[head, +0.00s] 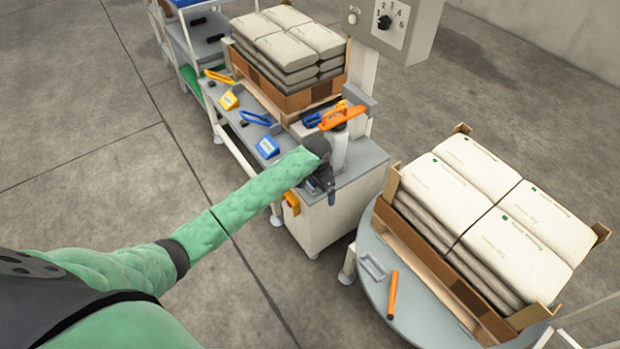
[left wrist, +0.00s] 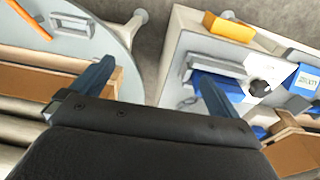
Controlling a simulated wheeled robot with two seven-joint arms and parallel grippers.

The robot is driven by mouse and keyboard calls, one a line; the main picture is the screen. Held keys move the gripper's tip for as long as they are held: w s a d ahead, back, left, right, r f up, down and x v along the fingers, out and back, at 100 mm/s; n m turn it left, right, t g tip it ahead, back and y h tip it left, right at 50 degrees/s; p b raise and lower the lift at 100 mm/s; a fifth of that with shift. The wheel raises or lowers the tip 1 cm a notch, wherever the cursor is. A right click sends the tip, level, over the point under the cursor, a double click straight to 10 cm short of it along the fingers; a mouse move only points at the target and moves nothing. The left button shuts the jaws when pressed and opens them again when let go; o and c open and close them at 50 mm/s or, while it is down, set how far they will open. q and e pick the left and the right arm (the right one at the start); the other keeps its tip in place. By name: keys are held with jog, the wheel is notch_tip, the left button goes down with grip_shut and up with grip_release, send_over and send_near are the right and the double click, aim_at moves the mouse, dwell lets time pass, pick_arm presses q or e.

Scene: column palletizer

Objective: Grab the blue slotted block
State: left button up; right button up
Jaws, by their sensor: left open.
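Two blue pieces could be the slotted block; I cannot make out a slot on either. One is a blue piece (left wrist: 205,83) beside a grey bracket on the worktable, partly covered by a finger in the left wrist view. The other is a blue labelled block (head: 267,146) on the worktable's left side, also at the right edge of the left wrist view (left wrist: 304,79). My left gripper (head: 325,190) is open over the worktable's near end. Its two fingers (left wrist: 157,72) stand apart with nothing between them. My right gripper is not in view.
Bags lie in a carton (head: 310,99) behind. A round table (head: 375,300) at right holds more bags and an orange bar (head: 392,295). Floor at left is clear.

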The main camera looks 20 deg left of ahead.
pick_arm(q)
jog(key=shift+g+y, duration=0.3)
jog(key=shift+y, duration=0.1)
jog(key=w+a+r, duration=0.1)
jog(key=w+a, duration=0.1)
jog(key=w, duration=0.1)
jog(key=w+a+r, duration=0.1)
jog(key=w+a, duration=0.1)
jog(key=w+a+r, duration=0.1)
jog(key=w+a, duration=0.1)
jog(key=w, duration=0.1)
jog(key=shift+w+r, duration=0.3)
jog(key=shift+r, duration=0.05)
jog(key=shift+w+a, duration=0.3)
jog(key=shift+a, duration=0.05)
jog(key=shift+f, duration=0.35)
jog(key=shift+f+p, duration=0.45)
jog(key=shift+f, duration=0.3)
notch_tip(320, 180, down, 5)
jog(key=shift+s+d+r+p, duration=0.1)
jog(key=shift+s+r+p, duration=0.1)
jog(key=shift+p, duration=0.85)
jog(key=shift+f, duration=0.4)
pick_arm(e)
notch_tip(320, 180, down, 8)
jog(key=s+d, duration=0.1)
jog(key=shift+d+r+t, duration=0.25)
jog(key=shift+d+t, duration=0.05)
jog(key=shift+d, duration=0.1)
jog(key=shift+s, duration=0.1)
